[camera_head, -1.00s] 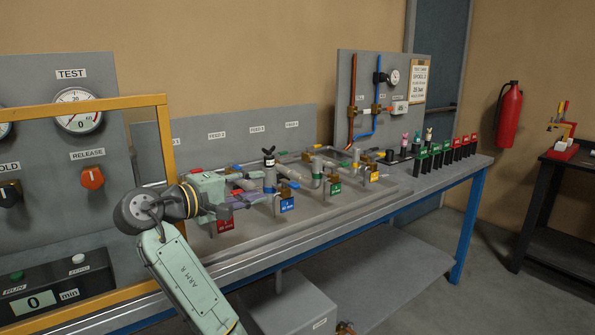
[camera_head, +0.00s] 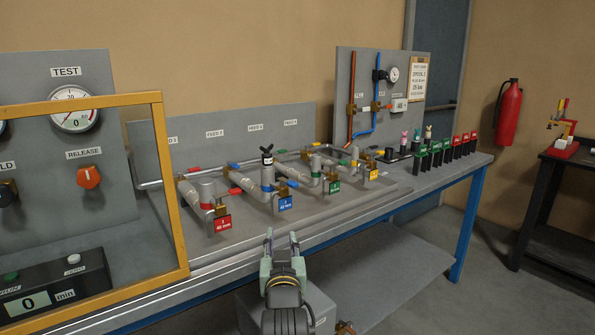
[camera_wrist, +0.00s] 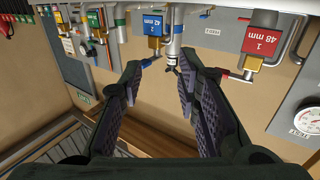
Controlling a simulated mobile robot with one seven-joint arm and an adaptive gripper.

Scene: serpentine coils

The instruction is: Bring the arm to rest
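My gripper (camera_head: 282,243) is in front of the bench's near edge at the lower middle of the head view, fingers pointing away toward the bench. Its two fingers are spread apart with nothing between them. The wrist view also shows my gripper (camera_wrist: 157,80), with both dark ridged fingers apart and a blue-tagged valve showing beyond them. The gripper looks clear of the pipes. Most of my arm behind the gripper is out of view.
The bench (camera_head: 350,220) carries pipe coils with a red tag (camera_head: 223,223), a blue tag (camera_head: 285,203), a green tag (camera_head: 334,187) and a yellow tag (camera_head: 373,174). A yellow frame (camera_head: 168,190) stands at left. A grey box (camera_head: 318,310) sits below my gripper.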

